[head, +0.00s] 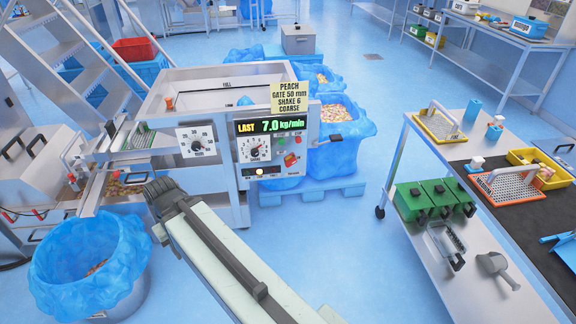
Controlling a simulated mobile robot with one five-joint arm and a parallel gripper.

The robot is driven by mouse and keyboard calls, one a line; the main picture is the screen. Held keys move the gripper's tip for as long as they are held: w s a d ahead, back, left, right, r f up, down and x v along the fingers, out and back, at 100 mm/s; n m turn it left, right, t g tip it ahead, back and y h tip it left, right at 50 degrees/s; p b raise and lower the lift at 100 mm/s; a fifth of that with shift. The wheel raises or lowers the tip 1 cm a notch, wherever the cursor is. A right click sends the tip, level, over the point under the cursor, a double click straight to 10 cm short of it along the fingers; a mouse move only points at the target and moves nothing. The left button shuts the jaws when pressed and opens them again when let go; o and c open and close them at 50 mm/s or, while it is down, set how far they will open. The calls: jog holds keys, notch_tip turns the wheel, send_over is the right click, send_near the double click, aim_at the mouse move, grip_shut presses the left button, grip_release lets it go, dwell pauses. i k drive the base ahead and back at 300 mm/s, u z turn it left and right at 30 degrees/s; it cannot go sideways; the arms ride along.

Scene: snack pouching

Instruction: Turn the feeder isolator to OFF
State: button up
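The feeder (215,85) is a metal machine with a control panel at its front right. On the panel, a small red and yellow rotary switch (291,160), which looks like the isolator, sits at the lower right. Its exact handle position is too small to read. A round shake dial (256,150) is left of it, and a green display (270,126) above reads LAST 7.0 kg/min. My gripper (160,192) is the dark end of my arm, in front of the feeder and left of the panel, apart from the switch. Its fingers cannot be made out.
A bin with a blue liner (88,265) stands at the front left. Blue-lined bins with snacks (340,112) sit on a blue pallet (315,188) behind the panel. A steel cart (408,150) with trays and green boxes stands right. Blue floor between is clear.

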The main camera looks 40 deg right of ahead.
aim_at(290, 161)
jog(key=i, duration=1)
